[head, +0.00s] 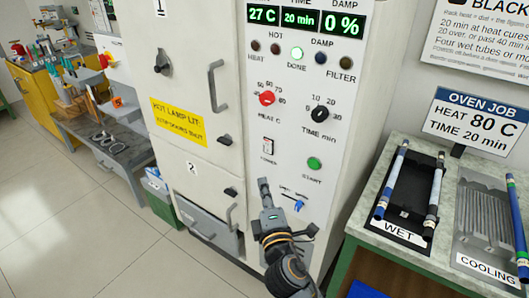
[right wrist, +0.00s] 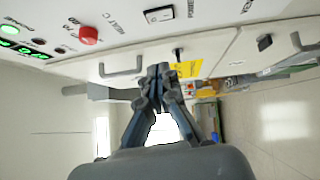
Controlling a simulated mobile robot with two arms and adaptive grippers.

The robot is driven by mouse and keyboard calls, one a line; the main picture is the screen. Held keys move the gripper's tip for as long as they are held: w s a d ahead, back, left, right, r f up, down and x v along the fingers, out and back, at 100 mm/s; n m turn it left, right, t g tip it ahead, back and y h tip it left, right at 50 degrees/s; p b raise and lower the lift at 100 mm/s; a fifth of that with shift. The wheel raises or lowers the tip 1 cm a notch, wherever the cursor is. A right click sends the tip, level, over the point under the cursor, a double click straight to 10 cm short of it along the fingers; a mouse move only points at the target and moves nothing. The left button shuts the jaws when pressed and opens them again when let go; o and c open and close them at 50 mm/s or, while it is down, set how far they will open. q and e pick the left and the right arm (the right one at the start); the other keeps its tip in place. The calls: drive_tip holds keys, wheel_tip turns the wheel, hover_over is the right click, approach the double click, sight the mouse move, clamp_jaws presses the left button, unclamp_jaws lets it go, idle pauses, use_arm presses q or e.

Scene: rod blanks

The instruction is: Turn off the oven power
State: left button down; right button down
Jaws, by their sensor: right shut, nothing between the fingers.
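The oven (head: 300,140) is a tall white cabinet with a control panel on its right side. I cannot tell the rocker's position. The displays (head: 302,20) are lit and read 27 C, 20 min and 0 %. The DONE lamp glows. My right gripper (head: 264,182) is shut and empty, below the switch in the head view and apart from it. Its closed fingertips show in the wrist view (right wrist: 159,72). My left gripper is out of view.
A red heat knob (head: 267,98), black time knob (head: 319,113), green start button (head: 314,164) and blue lever (head: 299,205) sit around the switch. Door handles (head: 217,86) stick out at left. A bench (head: 375,232) with wet and cooling trays stands at right.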

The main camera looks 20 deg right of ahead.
drive_tip(key=p, duration=0.2)
approach(264, 142)
drive_tip(key=w+a, duration=0.3)
drive_tip(key=w, duration=0.1)
drive_tip(key=w+d, duration=0.2)
drive_tip(key=d, duration=0.1)
drive_tip(key=shift+w+d, duration=0.1)
drive_tip(key=shift+d, duration=0.15)
drive_tip(key=shift+w+d+r+p, duration=0.2)
drive_tip(key=shift+d+r+p, duration=0.05)
drive_tip(key=shift+p, duration=0.15)
